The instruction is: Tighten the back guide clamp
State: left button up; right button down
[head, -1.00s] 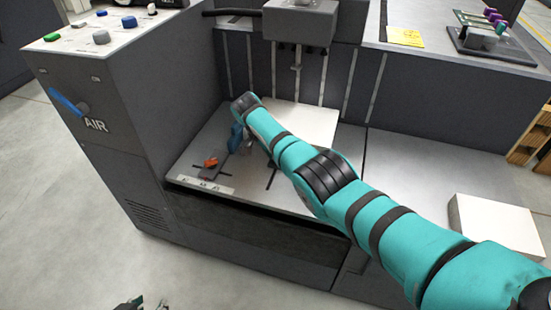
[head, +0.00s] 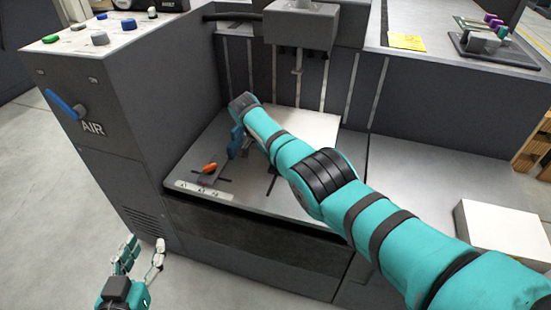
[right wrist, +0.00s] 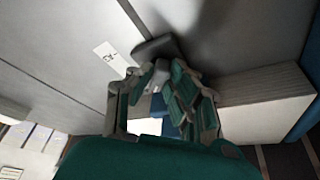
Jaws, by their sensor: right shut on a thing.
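My right arm reaches over the machine bed. In the right wrist view my right gripper (right wrist: 161,72) has its fingers closed in around a small grey part, which I take to be the back guide clamp; the fingers hide most of it. In the head view the wrist and arm hide that spot. A blue upright piece (head: 236,141) stands beside the wrist. An orange lever (head: 209,168) sits on a dark block near the front-left of the bed, apart from the right gripper. My left gripper (head: 141,256) is open and empty, low at the left over the floor.
The grey bed (head: 290,197) has a white sheet (head: 308,124) at its back. A dark head unit (head: 302,24) hangs above. The AIR panel (head: 115,85) walls the left side. A white block (head: 503,232) lies on the right surface.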

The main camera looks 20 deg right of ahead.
jog(key=c, duration=1.3)
grip_release()
jog(key=v, duration=1.2)
jog(key=shift+d, duration=0.1)
